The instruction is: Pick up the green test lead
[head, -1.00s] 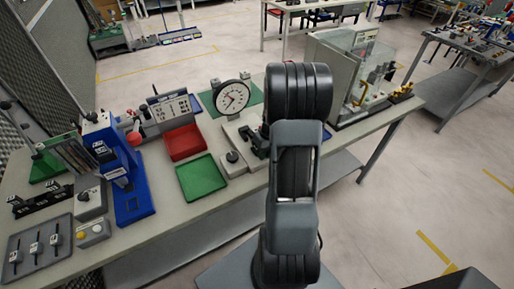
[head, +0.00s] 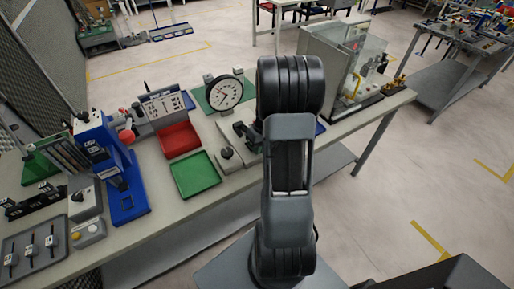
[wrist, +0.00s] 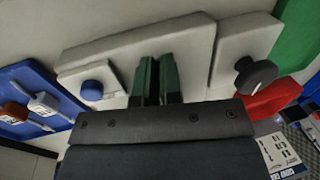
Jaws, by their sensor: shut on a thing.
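In the wrist view my gripper (wrist: 159,82) is shut on a green piece, which I take to be the green test lead (wrist: 168,75). The green shows as upright strips at the dark jaws, over a pale grey fixture plate (wrist: 200,50). I cannot tell whether the lead still touches the plate. In the head view my arm hides the gripper's tips and the lead.
The plate's blue knob (wrist: 92,90) is left of my jaws; a black knob (wrist: 255,75) is right. A blue tray (wrist: 28,75) holds small white and red pieces. Red (head: 181,139) and green (head: 195,174) trays and a round dial (head: 225,94) stand on the bench.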

